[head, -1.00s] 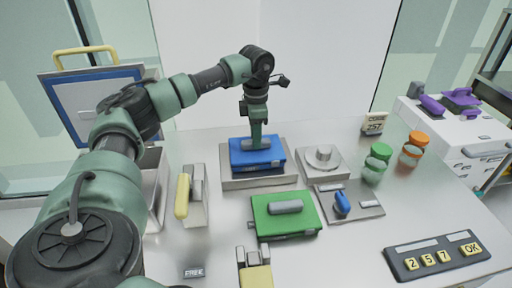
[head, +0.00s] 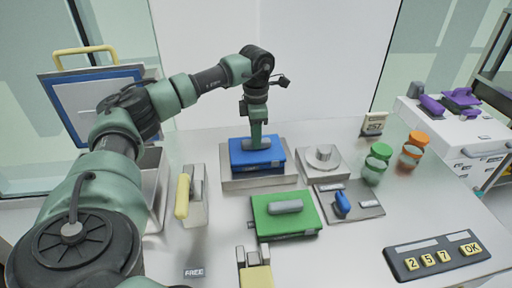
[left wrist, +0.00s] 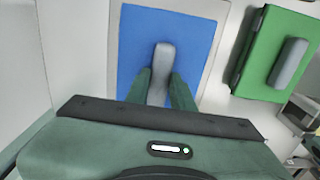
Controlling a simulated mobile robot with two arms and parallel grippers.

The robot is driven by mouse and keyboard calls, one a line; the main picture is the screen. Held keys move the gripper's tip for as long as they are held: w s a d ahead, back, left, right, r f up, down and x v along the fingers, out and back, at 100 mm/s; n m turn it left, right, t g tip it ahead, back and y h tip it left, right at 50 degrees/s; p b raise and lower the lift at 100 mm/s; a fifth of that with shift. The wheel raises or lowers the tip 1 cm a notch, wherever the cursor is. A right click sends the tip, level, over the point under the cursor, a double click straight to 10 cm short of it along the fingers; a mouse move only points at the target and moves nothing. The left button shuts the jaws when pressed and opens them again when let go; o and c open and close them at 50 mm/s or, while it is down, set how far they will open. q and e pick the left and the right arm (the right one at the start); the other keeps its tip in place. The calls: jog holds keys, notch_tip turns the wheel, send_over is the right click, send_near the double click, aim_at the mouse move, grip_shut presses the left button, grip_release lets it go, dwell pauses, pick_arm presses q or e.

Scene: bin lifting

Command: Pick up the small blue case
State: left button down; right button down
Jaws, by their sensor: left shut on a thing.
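The small blue case (head: 254,158) sits on a grey metal platform (head: 240,185) at the back middle of the table in the head view. It has a grey handle on top. My left gripper (head: 257,143) comes down from above and is shut on the handle. In the left wrist view the blue case (left wrist: 195,40) lies below, and the two green fingers (left wrist: 160,90) are on either side of the grey handle (left wrist: 164,62). The case appears to rest on the platform. My right gripper is not in view.
A green case (head: 268,222) lies just in front. A round-knobbed device (head: 323,160), a blue-knob panel (head: 362,212), green-lidded (head: 376,163) and orange-lidded (head: 413,149) jars are to the right. A yellow-handled item (head: 193,203) stands left. A keypad (head: 437,257) is at front right.

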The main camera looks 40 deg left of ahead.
pick_arm(q)
jog(key=shift+r, duration=0.15)
dwell(0.5)
notch_tip(320, 180, up, 20)
jog(key=p, duration=0.2)
